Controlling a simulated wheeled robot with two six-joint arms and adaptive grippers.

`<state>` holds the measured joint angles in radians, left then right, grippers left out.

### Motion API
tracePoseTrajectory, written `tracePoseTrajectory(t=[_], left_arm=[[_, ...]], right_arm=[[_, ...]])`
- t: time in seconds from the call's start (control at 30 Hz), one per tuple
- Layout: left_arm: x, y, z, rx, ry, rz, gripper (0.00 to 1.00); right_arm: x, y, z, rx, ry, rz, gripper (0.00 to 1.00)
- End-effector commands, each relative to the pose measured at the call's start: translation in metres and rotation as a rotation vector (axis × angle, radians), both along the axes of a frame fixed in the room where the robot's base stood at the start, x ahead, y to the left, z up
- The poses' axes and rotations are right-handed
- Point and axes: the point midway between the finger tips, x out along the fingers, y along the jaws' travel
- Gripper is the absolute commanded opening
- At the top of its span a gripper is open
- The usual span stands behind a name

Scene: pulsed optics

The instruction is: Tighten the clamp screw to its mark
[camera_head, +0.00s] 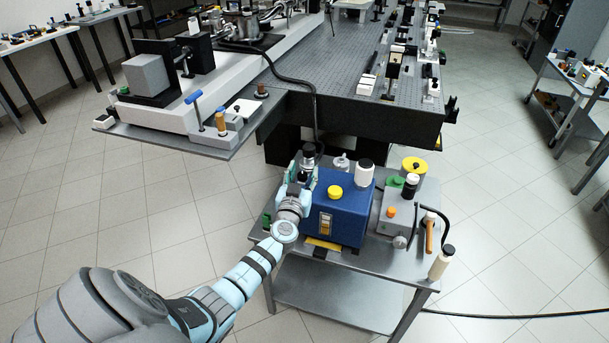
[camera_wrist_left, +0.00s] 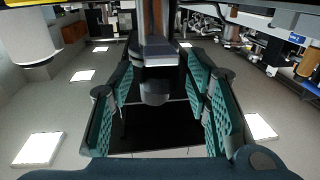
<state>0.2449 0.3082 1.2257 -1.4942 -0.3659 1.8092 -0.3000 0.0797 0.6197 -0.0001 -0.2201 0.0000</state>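My left gripper (camera_head: 306,172) is at the back left corner of the small cart, beside the blue box. It is upright around or just below a dark cylindrical piece (camera_head: 309,151) at the end of a black cable. In the left wrist view, the teal-padded fingers of this gripper (camera_wrist_left: 160,105) stand apart, with the dark grey piece (camera_wrist_left: 155,88) between them and gaps on both sides. I cannot tell for sure which part is the clamp screw, and no mark is readable. A blue T-handled tool (camera_head: 193,98) stands on the shelf at left. My right gripper is not in view.
The blue box (camera_head: 340,215) with a yellow knob stands close right of my gripper. A grey box (camera_head: 396,214), bottles and a yellow reel (camera_head: 414,166) crowd the cart's right. The optical table (camera_head: 335,75) overhangs behind, with the cable (camera_head: 316,105) hanging down. The floor left is clear.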

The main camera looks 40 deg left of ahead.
Motion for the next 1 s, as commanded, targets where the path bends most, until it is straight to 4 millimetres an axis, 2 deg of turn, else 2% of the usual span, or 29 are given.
tracePoseTrajectory(t=[0.03, 0.27, 0.37, 0.53, 0.8, 0.83, 0.93, 1.0], left_arm=[[0.000, 0.000, 0.000, 0.000, 0.000, 0.000, 0.36], [0.000, -0.001, 0.000, 0.000, 0.000, -0.001, 0.00], [0.000, -0.001, -0.001, 0.000, 0.000, -0.005, 0.00], [0.000, 0.001, -0.004, 0.002, 0.001, -0.114, 0.00], [0.000, -0.001, 0.000, -0.001, 0.000, -0.138, 0.00], [0.000, -0.001, 0.000, -0.001, 0.000, -0.137, 0.26], [0.000, -0.001, 0.000, -0.001, 0.000, -0.137, 0.42], [0.000, -0.001, 0.000, -0.001, 0.000, -0.136, 0.44]], right_arm=[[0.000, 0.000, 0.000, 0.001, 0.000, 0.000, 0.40], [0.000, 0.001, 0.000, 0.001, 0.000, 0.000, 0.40], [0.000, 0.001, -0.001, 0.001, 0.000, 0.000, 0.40], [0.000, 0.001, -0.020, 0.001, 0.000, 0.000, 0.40], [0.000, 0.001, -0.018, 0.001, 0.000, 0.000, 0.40], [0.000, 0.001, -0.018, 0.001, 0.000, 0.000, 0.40], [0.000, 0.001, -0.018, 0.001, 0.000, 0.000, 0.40], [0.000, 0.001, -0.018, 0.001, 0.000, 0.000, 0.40]])
